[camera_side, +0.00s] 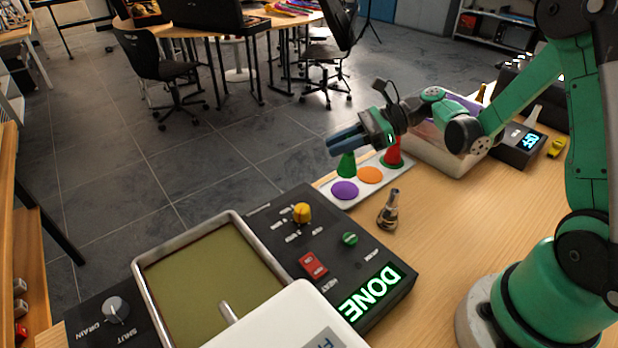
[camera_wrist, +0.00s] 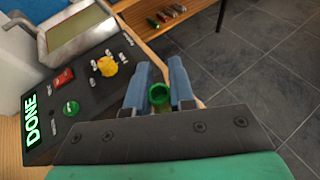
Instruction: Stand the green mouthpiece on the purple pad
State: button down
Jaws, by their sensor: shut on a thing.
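The green mouthpiece (camera_side: 346,165) is a small cone held upright, wide end down, in the side view. My gripper (camera_side: 346,142) is shut on it near its top. In the wrist view the mouthpiece (camera_wrist: 159,95) shows between the two blue fingers of my gripper (camera_wrist: 158,88). The purple pad (camera_side: 344,190) lies on a white strip (camera_side: 329,189), just below the mouthpiece in the side view. The pad looks bare, and a gap shows between it and the mouthpiece. The pad is hidden in the wrist view.
An orange pad (camera_side: 370,175) is bare, and a red cone (camera_side: 393,153) stands on the strip's far end. A metal mouthpiece (camera_side: 389,210) stands on the table nearby. A black control box (camera_side: 330,255) with a basin (camera_side: 143,262) and a lit DONE sign is in front.

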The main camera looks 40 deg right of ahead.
aim_at(340, 165)
jog(key=shift+f, duration=1.95)
jog(key=shift+f, duration=0.15)
jog(key=c, duration=0.7)
grip_release()
jog(key=shift+c, duration=0.2)
